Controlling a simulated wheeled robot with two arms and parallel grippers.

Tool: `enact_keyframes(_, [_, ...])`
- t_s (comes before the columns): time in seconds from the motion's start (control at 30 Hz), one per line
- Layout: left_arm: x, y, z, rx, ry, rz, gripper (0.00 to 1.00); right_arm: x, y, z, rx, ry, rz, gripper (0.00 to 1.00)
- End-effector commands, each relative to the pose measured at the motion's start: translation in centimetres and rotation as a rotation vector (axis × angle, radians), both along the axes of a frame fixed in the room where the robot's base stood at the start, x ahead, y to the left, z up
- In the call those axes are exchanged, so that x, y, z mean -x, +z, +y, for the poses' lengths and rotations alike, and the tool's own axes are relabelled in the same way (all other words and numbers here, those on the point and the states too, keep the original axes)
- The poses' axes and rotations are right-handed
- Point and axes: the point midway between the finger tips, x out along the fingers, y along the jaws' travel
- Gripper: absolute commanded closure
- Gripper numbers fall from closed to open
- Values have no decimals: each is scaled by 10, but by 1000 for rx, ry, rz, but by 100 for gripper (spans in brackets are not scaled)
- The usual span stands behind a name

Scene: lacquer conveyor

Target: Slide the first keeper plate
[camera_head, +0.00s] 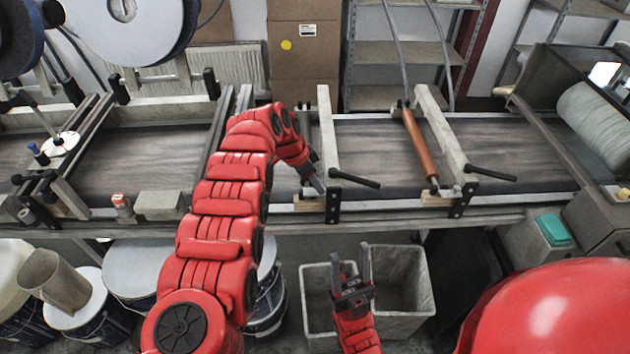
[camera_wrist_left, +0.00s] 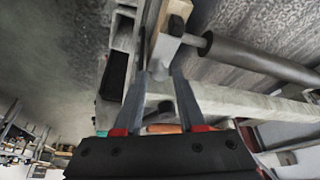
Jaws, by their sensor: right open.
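My left gripper (camera_head: 317,185) is at the front rail of the conveyor, just left of a black upright bracket plate (camera_head: 333,205) at the near end of a pale crossbar (camera_head: 326,130). In the left wrist view its fingers (camera_wrist_left: 162,72) are apart, with a pale grey end piece (camera_wrist_left: 163,52) in line with the gap; contact cannot be told. I cannot tell for certain which part is the keeper plate. My right gripper (camera_head: 350,272) is open and empty, pointing up below the conveyor.
A second crossbar (camera_head: 445,135) with a black lever (camera_head: 490,173) and a copper-coloured roller (camera_head: 419,145) stand further right. Grey bins (camera_head: 405,325) are under my right gripper. Drums (camera_head: 85,315) stand at lower left. The belt (camera_head: 150,160) has clear stretches.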

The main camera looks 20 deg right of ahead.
Motion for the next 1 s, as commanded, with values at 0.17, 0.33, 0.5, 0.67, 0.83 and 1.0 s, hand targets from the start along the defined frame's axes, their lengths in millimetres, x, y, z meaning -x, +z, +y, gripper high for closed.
enact_keyframes(0.17, [0,0,0,-1,0,0,81,0,0,0,0,0,0,50])
enact_keyframes(0.33, [0,0,0,-1,0,0,100,0,0,0,0,0,0,50])
enact_keyframes(0.5, [0,0,1,-1,0,0,100,0,0,0,0,0,0,50])
enact_keyframes(0.67, [0,0,1,-1,0,0,100,0,0,0,0,0,0,50])
enact_keyframes(0.83, [0,0,1,-1,0,0,100,0,0,0,0,0,0,50])
enact_keyframes(1.0, [0,0,1,-1,0,0,100,0,0,0,0,0,0,50])
